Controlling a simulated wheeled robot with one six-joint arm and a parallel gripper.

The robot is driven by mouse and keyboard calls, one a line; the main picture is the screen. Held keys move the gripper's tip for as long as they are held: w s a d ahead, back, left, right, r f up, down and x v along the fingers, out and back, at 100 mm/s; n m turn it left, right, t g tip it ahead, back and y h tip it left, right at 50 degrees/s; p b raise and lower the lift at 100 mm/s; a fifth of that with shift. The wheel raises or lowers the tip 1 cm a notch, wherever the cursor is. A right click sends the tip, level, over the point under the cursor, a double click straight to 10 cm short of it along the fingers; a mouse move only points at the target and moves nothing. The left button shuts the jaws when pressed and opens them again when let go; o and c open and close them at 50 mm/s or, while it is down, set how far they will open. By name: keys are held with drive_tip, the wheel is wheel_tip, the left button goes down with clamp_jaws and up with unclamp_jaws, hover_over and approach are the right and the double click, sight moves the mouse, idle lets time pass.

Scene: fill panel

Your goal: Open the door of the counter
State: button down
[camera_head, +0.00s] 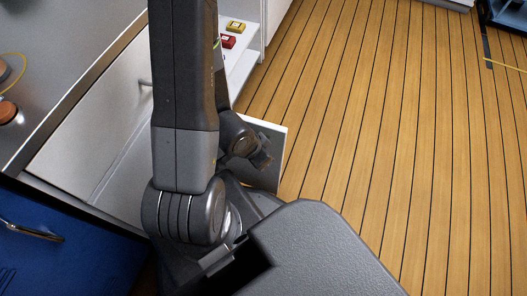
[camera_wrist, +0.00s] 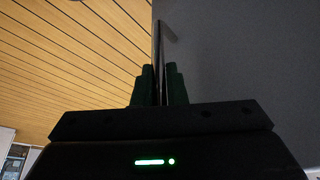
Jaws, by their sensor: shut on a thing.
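The counter (camera_head: 92,130) is at the left in the head view, with pale front panels and a grey top. A pale door panel (camera_head: 273,166) stands out from its front, swung open over the floor. Its grey face (camera_wrist: 245,75) fills the right side of the wrist view.
A white shelf or drawer (camera_head: 241,68) with a yellow item (camera_head: 236,27) and a red item (camera_head: 228,42) is behind my arm. A blue cabinet (camera_head: 60,255) is at lower left. The wooden floor (camera_head: 400,130) to the right is clear.

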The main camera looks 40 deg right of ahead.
drive_tip(key=c, duration=1.5)
unclamp_jaws()
drive_tip(key=p+v, duration=1)
drive_tip(key=v, duration=0.3)
drive_tip(key=shift+r, duration=0.35)
drive_tip(key=b+x, duration=1)
drive_tip(key=x, duration=0.3)
drive_tip(key=shift+f, duration=0.4)
